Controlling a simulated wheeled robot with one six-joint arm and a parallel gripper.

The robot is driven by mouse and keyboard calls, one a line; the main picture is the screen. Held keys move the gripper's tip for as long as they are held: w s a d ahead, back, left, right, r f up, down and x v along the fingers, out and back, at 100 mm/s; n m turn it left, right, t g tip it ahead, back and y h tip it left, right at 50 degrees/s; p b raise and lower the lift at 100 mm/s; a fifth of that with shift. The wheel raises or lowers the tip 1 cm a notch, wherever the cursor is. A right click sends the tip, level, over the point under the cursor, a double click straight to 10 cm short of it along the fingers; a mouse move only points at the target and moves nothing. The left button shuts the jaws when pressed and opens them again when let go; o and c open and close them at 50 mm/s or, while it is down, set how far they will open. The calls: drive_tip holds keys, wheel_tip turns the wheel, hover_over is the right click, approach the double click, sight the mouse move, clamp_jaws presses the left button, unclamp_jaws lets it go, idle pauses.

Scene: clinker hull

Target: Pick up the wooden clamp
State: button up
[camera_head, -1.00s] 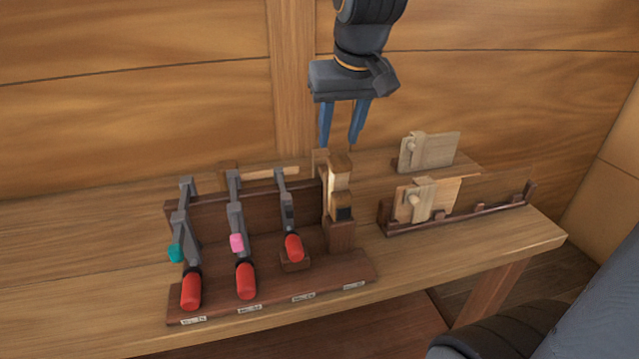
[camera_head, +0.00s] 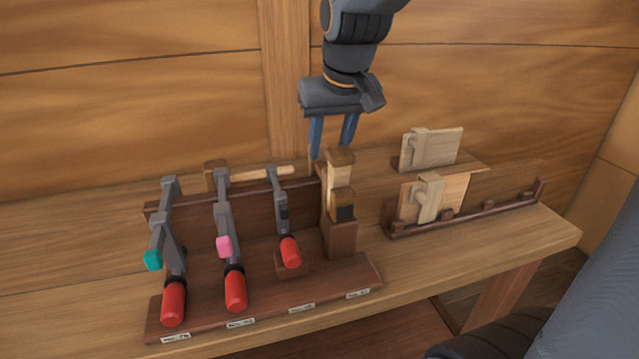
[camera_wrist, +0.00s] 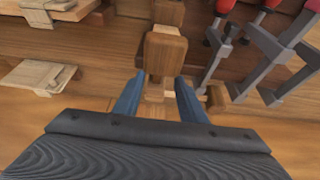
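The wooden clamp (camera_head: 340,192) stands upright at the right end of the dark clamp rack, with a pale jaw and darker wooden ends. In the wrist view the wooden clamp (camera_wrist: 164,52) shows its top block just beyond my fingertips, roughly midway between them. My gripper (camera_head: 331,150) is above and slightly behind the clamp in the head view, pointing down. Its two blue fingers are apart, with nothing held between them. In the wrist view my gripper (camera_wrist: 158,95) is open too. The clamp's lower part is hidden in its rack socket.
The dark rack (camera_head: 215,330) also holds metal clamps with red handles, such as the one nearest the wooden clamp (camera_head: 289,252). To the right, wooden pieces (camera_head: 432,148) stand by a dark low rack (camera_head: 470,218). The plank wall is close behind.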

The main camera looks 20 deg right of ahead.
sight(328, 197)
drive_tip(key=shift+p+x, duration=0.55)
drive_tip(key=shift+x, duration=2.55)
drive_tip(key=shift+d, duration=0.15)
clamp_jaws()
drive_tip(key=shift+w, duration=0.1)
